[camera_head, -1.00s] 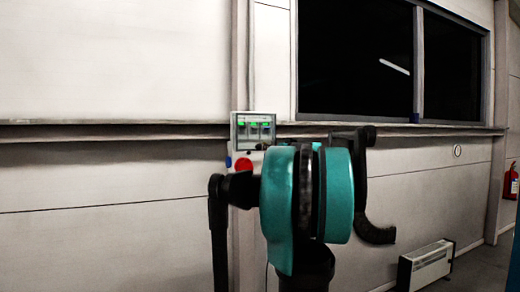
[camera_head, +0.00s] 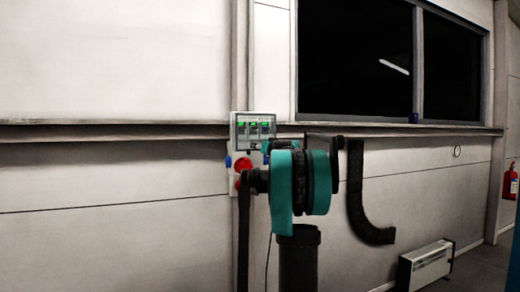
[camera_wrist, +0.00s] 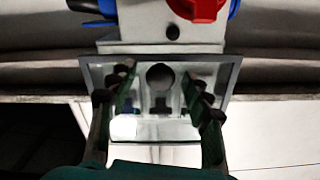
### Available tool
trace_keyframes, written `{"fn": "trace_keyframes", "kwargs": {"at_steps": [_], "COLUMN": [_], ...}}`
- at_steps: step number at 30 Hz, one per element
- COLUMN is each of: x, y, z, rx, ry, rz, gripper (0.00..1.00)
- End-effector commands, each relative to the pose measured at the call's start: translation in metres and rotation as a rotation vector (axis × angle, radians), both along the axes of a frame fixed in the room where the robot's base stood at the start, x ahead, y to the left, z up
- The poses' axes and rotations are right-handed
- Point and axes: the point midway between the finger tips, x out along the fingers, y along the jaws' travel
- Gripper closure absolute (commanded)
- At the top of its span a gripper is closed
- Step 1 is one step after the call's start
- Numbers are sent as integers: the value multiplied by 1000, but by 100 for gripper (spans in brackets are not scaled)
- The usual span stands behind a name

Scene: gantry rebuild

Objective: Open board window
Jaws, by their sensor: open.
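The board (camera_head: 253,117) is a small grey box on the wall, with a clear window (camera_head: 241,131) over several green-lit switches. In the wrist view the board window (camera_wrist: 232,72) is a grey-framed clear pane, seen close up and upside down. My gripper (camera_wrist: 160,80) is open. Its two fingers stand apart in front of the pane, with a dark round shape and dark switches showing between them. I cannot tell whether the fingertips touch it. In the head view my arm hides most of the gripper. The window looks shut in the head view.
A red knob (camera_head: 243,164) sits below the window and also shows in the wrist view (camera_wrist: 200,8). Blue sockets (camera_wrist: 96,6) flank it. A wall ledge (camera_head: 110,130) runs behind the board. A heater (camera_head: 425,262) stands low at the right.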

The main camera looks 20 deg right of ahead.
Motion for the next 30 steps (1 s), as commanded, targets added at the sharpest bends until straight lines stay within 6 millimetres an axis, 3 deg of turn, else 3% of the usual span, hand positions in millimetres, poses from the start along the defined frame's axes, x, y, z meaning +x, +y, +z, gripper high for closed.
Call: {"fn": "trace_keyframes", "kwargs": {"at_steps": [6, 18, 30], "x": [0, 0, -3], "y": [0, 0, 0], "z": [0, 0, 2], "rx": [0, 0, -1], "ry": [0, 0, 12], "rz": [0, 0, 0], "gripper": [53, 100, 100]}}
